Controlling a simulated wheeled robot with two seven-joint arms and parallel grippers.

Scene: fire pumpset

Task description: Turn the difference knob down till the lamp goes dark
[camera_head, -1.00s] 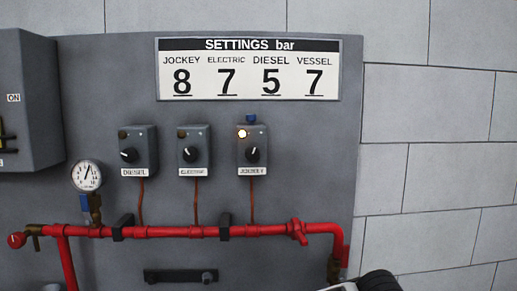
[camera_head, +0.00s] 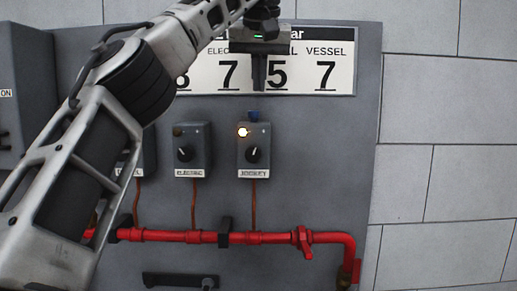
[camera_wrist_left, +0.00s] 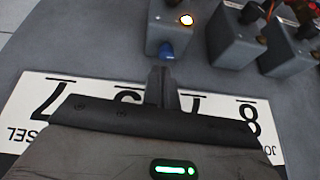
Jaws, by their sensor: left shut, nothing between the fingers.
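My left gripper (camera_head: 259,86) is shut and empty, pointing down in front of the settings sign, just above the blue knob. In the left wrist view its fingertips (camera_wrist_left: 162,72) are close to the blue knob, apparently apart from it. My right gripper is not in view.
The electric box (camera_head: 193,150) stands left of the jockey box, its lamp dark. The diesel box is partly behind my left arm. A red pipe (camera_head: 270,238) runs below. The settings sign (camera_head: 326,70) is above, partly covered. Bare wall lies right.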

